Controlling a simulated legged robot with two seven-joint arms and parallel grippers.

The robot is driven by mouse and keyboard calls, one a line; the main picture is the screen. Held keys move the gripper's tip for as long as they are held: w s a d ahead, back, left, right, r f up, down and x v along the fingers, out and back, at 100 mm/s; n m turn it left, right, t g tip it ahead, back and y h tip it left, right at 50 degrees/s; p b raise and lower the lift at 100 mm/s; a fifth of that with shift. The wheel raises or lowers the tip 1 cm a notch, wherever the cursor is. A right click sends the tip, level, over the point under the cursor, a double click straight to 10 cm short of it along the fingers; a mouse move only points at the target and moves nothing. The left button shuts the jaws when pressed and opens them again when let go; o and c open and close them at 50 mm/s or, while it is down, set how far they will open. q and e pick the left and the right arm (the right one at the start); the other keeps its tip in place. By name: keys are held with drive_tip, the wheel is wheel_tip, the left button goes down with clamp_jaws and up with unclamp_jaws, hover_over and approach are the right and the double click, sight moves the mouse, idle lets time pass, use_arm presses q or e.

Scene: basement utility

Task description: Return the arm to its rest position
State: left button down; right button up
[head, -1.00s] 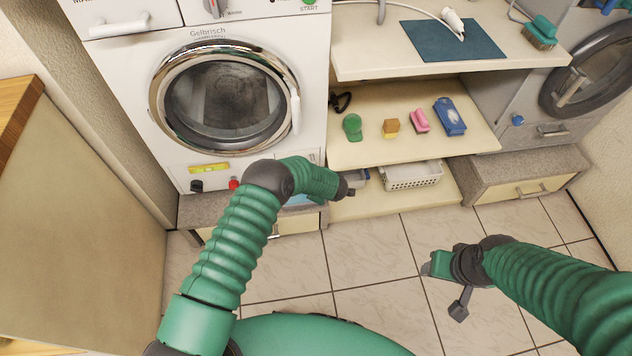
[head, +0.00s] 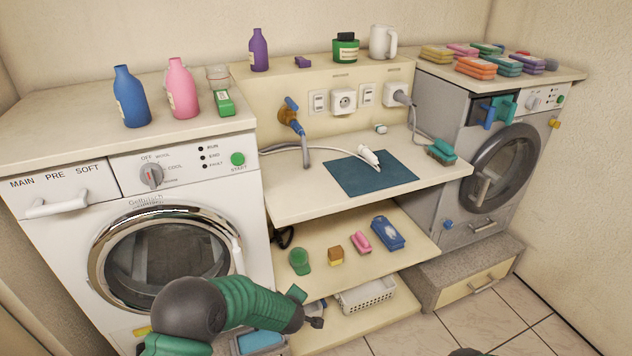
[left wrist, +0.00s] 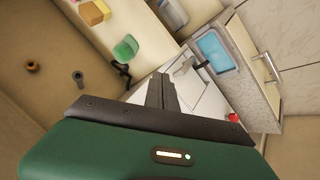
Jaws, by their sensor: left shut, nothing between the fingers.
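My left arm comes in at the lower left of the head view. It is bent in front of the washing machine (head: 165,255), and its gripper (head: 315,322) points right beside the lower shelf. In the left wrist view the left gripper (left wrist: 162,90) has its dark fingers together with nothing between them. My right gripper cannot be seen in the head view; only a small dark piece shows at the bottom edge.
A middle shelf (head: 385,262) holds a green item (head: 299,261), a sponge (head: 335,255) and a blue pack (head: 387,232). A white basket (head: 365,297) stands below. A blue tray (head: 258,341) is near my left forearm. Bottles stand on the washer top. Floor is free at lower right.

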use_arm(q)
drive_tip(key=s+r+m+h, duration=0.2)
drive_tip(key=s+r+m, duration=0.15)
drive_tip(key=r, duration=0.25)
drive_tip(key=s+a+r+m+g, duration=0.2)
drive_tip(key=s+a+m, duration=0.1)
drive_tip(key=s, duration=0.6)
drive_tip(key=s+a+r+m+g, duration=0.2)
drive_tip(key=s+a, duration=0.2)
drive_tip(key=s, duration=0.5)
drive_tip(key=s+a+r+m+g, duration=0.1)
drive_tip(key=s+a+r+m, duration=0.15)
drive_tip(key=s, duration=0.65)
wheel_tip(320, 180, up, 21)
drive_tip(key=p, duration=2.1)
drive_tip(key=shift+w+a+g+y, duration=0.2)
drive_tip(key=shift+g+y, duration=0.1)
drive_tip(key=shift+f, duration=0.15)
